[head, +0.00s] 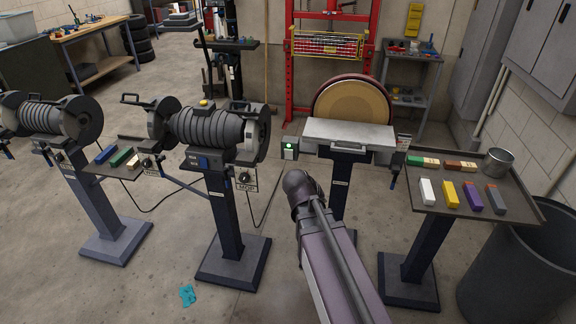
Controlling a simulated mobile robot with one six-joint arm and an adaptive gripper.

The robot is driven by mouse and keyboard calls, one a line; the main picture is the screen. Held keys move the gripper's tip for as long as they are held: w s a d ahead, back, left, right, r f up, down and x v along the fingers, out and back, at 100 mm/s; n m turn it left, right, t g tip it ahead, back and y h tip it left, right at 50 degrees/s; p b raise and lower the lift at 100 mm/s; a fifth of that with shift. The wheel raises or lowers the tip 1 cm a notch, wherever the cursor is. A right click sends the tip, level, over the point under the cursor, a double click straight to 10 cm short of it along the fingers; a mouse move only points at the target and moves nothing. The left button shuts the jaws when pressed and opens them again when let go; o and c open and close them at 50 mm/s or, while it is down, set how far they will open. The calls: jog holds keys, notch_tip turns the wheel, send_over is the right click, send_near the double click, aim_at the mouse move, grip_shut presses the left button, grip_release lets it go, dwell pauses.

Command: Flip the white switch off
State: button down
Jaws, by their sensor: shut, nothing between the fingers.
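A pale switch box (290,148) with a lit green light is at the left end of the disc sander's table. I cannot make out a separate white switch lever on it or its position. The disc sander (352,105) has a tan round disc behind a grey work table (349,133). My arm reaches up from the bottom centre and ends in a dark rounded joint in front of the sander's stand, below and close to the switch box in the picture. My gripper's fingers do not show.
A tray table (470,207) with coloured bars and a metal cup (498,161) stands right, beside a grey bin (520,275). A teal rag (187,295) lies on the floor.

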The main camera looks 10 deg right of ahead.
aim_at(290, 153)
jog(key=w+f+n+t+h+b, duration=0.35)
jog(key=w+t+b, duration=0.25)
jog(key=w+b, duration=0.35)
jog(key=w+a+f+n+t+y+b, duration=0.1)
jog(key=w+a+n+t+y+b, duration=0.1)
jog(key=w+a+n+t+b, duration=0.4)
jog(key=shift+w+a+f+n+t+y+b, duration=0.3)
jog(key=shift+a+n+t+b, duration=0.5)
jog(key=shift+a+n+b, duration=1.2)
jog(key=shift+a+f+m+b, duration=0.1)
jog(key=shift+a+m+b, duration=0.05)
jog(key=shift+m+b, duration=0.5)
jog(key=p+x, duration=0.1)
jog(key=x, duration=1.2)
jog(key=shift+w+d, duration=0.25)
jog(key=shift+w, duration=0.05)
jog(key=shift+w, duration=0.1)
